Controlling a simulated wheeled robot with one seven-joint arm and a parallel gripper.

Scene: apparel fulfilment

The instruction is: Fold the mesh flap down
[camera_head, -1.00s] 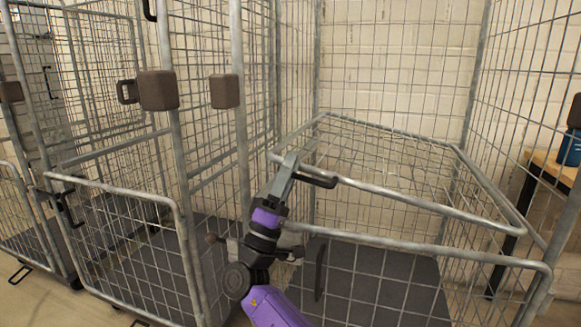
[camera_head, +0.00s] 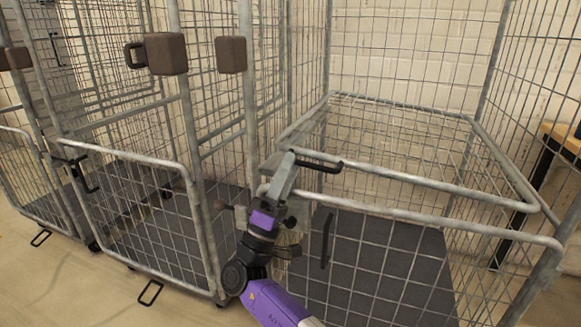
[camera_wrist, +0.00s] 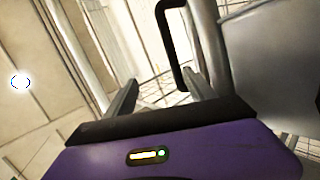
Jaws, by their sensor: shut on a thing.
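The mesh flap (camera_head: 410,178) is a grey tube frame with wire mesh inside the right-hand roll cage. It lies near level, its near bar a little above the cage's lower front gate (camera_head: 430,215). A black handle (camera_head: 318,161) sits at the flap's near left corner. My gripper (camera_head: 287,160) is at that corner, shut on the flap; the exact contact is hard to make out. In the wrist view the black handle (camera_wrist: 168,45) rises between and beyond the fingers.
A wooden table (camera_head: 562,138) is at the right behind the mesh. Bare floor (camera_head: 60,280) shows at front left.

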